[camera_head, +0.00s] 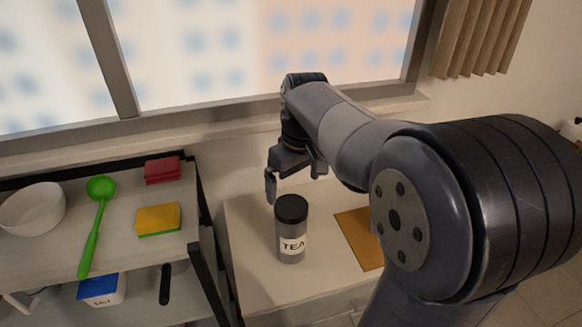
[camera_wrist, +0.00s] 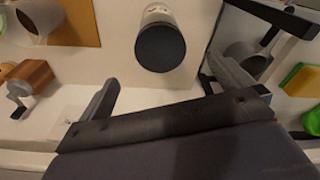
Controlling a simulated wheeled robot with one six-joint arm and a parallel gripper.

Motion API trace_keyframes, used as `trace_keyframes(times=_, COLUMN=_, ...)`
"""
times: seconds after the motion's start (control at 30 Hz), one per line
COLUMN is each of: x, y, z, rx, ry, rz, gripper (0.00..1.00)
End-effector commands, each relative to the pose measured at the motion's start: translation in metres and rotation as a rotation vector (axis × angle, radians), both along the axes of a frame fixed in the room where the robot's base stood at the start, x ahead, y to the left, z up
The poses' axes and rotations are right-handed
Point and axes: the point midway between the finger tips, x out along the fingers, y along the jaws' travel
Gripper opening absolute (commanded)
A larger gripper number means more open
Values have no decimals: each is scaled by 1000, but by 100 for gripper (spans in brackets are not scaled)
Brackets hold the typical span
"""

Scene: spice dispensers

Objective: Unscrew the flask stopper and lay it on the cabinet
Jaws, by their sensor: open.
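The flask (camera_head: 291,248) is a grey jar with a white TEA label, standing upright on the white cabinet top (camera_head: 248,285). Its black stopper (camera_head: 292,208) sits on the top. In the wrist view the stopper (camera_wrist: 160,47) is a dark disc at top centre, with part of the pale label (camera_wrist: 157,12) showing beyond it. My gripper (camera_head: 295,180) is behind and above the flask in the head view, its fingers apart and empty. In the wrist view my gripper (camera_wrist: 168,88) has its fingers spread, with the stopper beyond them, apart from both.
A brown board (camera_head: 358,237) lies right of the flask, partly hidden by my arm. A wooden grinder (camera_wrist: 28,78) shows in the wrist view. Left is a rack (camera_head: 205,262) with a white bowl (camera_head: 33,209), green ladle (camera_head: 100,190) and yellow sponge (camera_head: 158,219).

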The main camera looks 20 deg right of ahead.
Motion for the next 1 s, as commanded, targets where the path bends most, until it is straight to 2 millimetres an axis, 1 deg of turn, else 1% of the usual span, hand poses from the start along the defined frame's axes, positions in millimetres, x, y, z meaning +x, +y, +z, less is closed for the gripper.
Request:
trace_keyframes(times=0.03, x=1, y=1, z=-10, rx=0, ry=4, rz=0, gripper=99)
trace_keyframes(times=0.2, x=4, y=2, z=-41, rx=1, ry=4, rz=0, gripper=99)
trace_keyframes(times=0.4, x=7, y=3, z=-66, rx=0, ry=3, rz=0, gripper=99)
trace_keyframes(times=0.57, x=8, y=4, z=-74, rx=0, ry=0, rz=0, gripper=99)
trace_keyframes(times=0.83, x=8, y=4, z=-75, rx=0, ry=-1, rz=0, gripper=99)
trace_keyframes(times=1.0, x=8, y=4, z=-75, rx=0, ry=-1, rz=0, gripper=85)
